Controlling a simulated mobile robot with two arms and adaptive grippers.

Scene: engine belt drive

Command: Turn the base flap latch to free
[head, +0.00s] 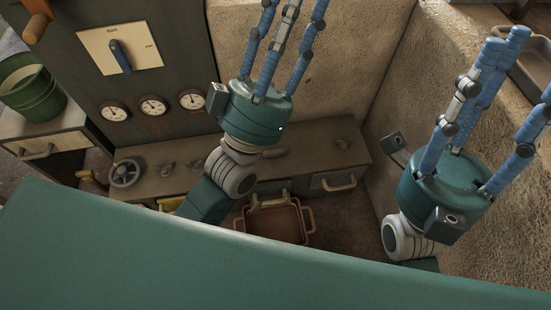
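I cannot pick out the base flap latch with certainty. A blue turning handle (121,56) sits on a cream plate (143,45) on the dark upright panel; the plate's lettering is too small to read surely. My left gripper (290,40) points up in front of the pale wall, right of the panel, its blue fingers spread and empty; the tips run to the top edge of the picture. My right gripper (492,105) is raised at the far right, its fingers spread and empty. Neither gripper touches the panel or the bench.
Three gauges (153,105) line the panel above a low bench (325,148) with a handwheel (125,173) and small levers. A reddish-brown tray (275,222) stands below it. A green bucket (31,88) is at left. A rough wall (450,60) stands at right.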

